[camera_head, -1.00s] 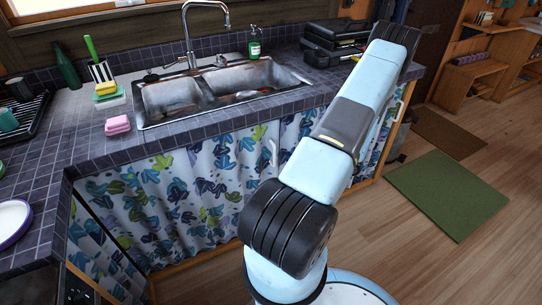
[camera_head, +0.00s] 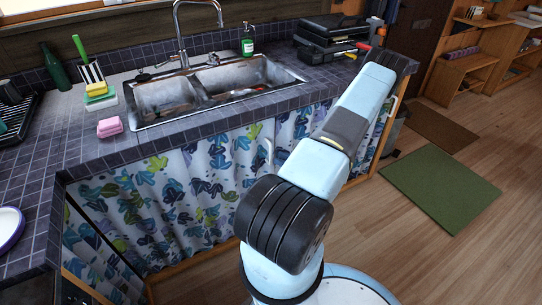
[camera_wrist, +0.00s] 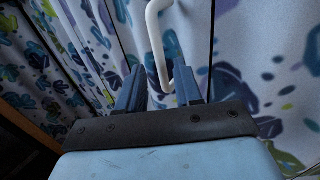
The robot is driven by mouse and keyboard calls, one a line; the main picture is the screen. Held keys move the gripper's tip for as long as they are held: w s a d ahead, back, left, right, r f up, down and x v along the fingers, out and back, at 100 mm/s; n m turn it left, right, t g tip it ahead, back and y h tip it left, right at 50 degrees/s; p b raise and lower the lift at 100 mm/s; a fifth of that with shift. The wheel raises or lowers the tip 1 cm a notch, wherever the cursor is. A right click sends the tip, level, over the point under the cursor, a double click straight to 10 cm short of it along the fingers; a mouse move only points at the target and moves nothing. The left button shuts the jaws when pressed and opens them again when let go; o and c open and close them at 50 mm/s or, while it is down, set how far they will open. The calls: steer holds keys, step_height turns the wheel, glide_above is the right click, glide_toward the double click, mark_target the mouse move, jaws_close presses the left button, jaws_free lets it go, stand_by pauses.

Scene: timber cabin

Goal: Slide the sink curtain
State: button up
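The sink curtain (camera_head: 175,200) is white with blue, purple and green leaf prints and hangs below the tiled counter. It also fills the wrist view (camera_wrist: 245,75). I cannot tell whether a finger touches the handle. My arm hides the gripper in the head view.
The metal sink (camera_head: 215,90) is set in the tiled counter (camera_head: 75,145) above the curtain. A pink sponge (camera_head: 110,127) and a green soap bottle (camera_head: 248,42) stand on it. A green mat (camera_head: 440,185) lies on open wooden floor to the right.

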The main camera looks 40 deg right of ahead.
mark_target(271, 164)
steer(key=shift+x, duration=2.75)
jaws_close()
steer(key=shift+d, duration=0.1)
